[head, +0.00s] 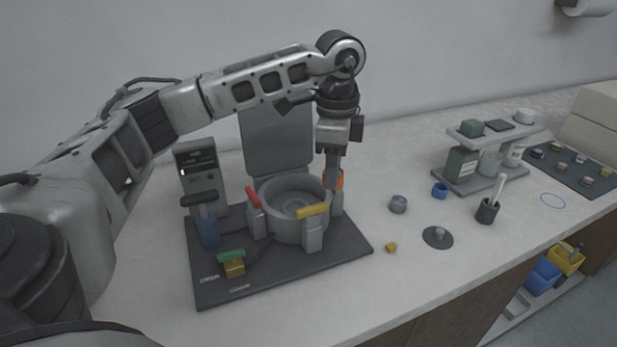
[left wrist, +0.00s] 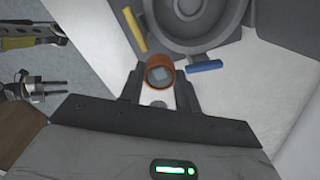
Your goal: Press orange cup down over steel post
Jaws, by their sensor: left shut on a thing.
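The orange cup (head: 340,180) shows as a small patch behind the finger of my left gripper (head: 333,182), at the right side of the press basin. In the left wrist view the cup (left wrist: 148,75) is an orange ring seen from its open end, between the fingers of my left gripper (left wrist: 156,92), which is shut on it. A grey squarish shape shows inside the ring. I cannot tell whether it is the steel post or the cup's own inside. A jointed dark part, probably my right gripper (left wrist: 40,90), shows at the left edge, too small to judge.
The press basin (head: 293,190) has red (head: 252,197), yellow (head: 312,211) and blue (left wrist: 204,66) levers around it. The front-right counter is mostly clear.

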